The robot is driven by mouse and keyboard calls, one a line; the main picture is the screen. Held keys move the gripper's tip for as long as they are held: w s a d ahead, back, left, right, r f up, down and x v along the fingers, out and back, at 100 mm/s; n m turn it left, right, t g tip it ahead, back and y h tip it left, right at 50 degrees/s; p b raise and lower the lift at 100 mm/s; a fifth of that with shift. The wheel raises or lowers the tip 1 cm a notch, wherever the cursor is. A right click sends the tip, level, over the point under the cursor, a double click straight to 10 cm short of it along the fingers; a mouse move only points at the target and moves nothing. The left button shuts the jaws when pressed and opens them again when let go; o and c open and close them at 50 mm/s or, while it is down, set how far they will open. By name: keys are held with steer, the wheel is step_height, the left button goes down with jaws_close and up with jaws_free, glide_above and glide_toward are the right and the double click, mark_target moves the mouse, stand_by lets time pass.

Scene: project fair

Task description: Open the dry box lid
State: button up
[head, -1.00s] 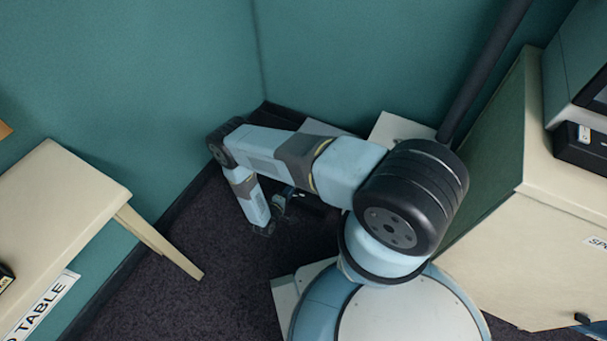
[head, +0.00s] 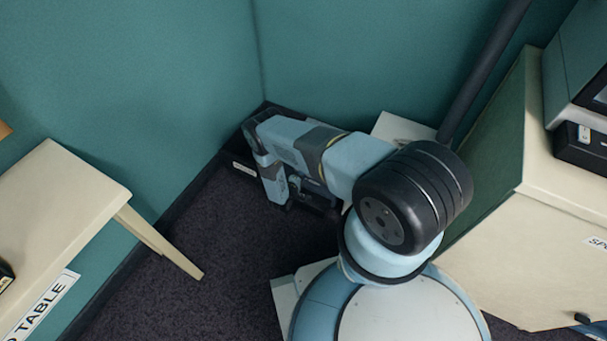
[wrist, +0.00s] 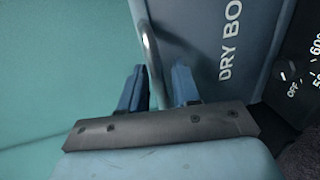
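In the wrist view, the dry box lid (wrist: 222,45) is a blue-grey panel lettered "DRY BO", cut off at the top edge. A curved metal handle (wrist: 150,50) runs along its left side. My gripper (wrist: 160,85) has its two blue fingers apart, one on each side of the handle bar. The bar lies nearer the left finger; I cannot tell whether they touch. In the head view my arm hides most of the box and the gripper.
A dial (wrist: 289,71) marked "OFF" sits on a black panel right of the lid. Teal walls (head: 150,80) meet behind my arm. A cream table (head: 60,200) stands left, a cream cabinet (head: 540,240) right. Dark carpet (head: 190,300) between them is clear.

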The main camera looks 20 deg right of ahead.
steer(key=shift+w+d, duration=0.1)
steer(key=shift+c, duration=0.2)
jaws_close()
stand_by(0.4)
